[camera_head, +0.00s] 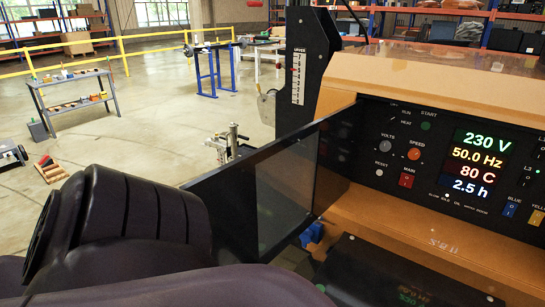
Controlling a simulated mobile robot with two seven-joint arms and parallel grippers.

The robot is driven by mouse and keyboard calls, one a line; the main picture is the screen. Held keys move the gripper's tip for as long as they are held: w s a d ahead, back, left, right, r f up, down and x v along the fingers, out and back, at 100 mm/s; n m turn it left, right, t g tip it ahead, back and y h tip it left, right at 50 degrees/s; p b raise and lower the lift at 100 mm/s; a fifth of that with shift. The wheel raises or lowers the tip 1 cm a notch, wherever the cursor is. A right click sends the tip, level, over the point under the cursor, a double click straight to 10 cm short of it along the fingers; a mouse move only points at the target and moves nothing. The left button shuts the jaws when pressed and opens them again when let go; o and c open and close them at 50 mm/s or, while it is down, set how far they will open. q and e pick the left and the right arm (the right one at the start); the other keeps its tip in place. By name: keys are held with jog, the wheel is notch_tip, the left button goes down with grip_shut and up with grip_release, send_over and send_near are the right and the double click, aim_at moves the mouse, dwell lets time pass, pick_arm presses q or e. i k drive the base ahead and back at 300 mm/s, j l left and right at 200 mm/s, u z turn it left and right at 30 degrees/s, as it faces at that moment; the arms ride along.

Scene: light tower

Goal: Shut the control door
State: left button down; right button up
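The control door (232,203) is a dark framed panel with a see-through window. It stands open, swung out to the left of the orange machine housing (430,85). Its right edge meets the left side of the black control panel (400,150), which is uncovered. The panel shows a lit display (480,160), knobs and buttons. A large dark arm part of mine fills the lower left, in front of the door's lower left part. Neither gripper's fingers can be seen.
A black upright part with a white scale (298,76) rises behind the door. A small blue object (312,235) shows below the door's right end. A grey shelf table (75,93) and a blue stand (212,70) are farther off on open floor, before a yellow railing (122,50).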

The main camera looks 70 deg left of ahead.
aim_at(257, 203)
jog(key=k+j+u, duration=0.25)
jog(key=k, duration=0.6)
jog(key=k+j+u, duration=0.1)
jog(key=j, duration=0.25)
jog(key=k+j+u, duration=0.1)
jog(key=k+j, duration=0.15)
jog(key=j+u, duration=0.1)
jog(key=j, duration=0.35)
jog(key=i+j, duration=0.15)
jog(key=j, duration=0.35)
jog(key=i, duration=0.6)
jog(key=j+z, duration=0.15)
jog(key=j, duration=0.25)
jog(key=k+j+z, duration=0.1)
jog(key=j, duration=0.35)
jog(key=k+j+z, duration=0.15)
jog(key=j, duration=0.25)
jog(key=k+j+z, duration=0.15)
jog(key=j, duration=0.25)
jog(key=i, duration=0.05)
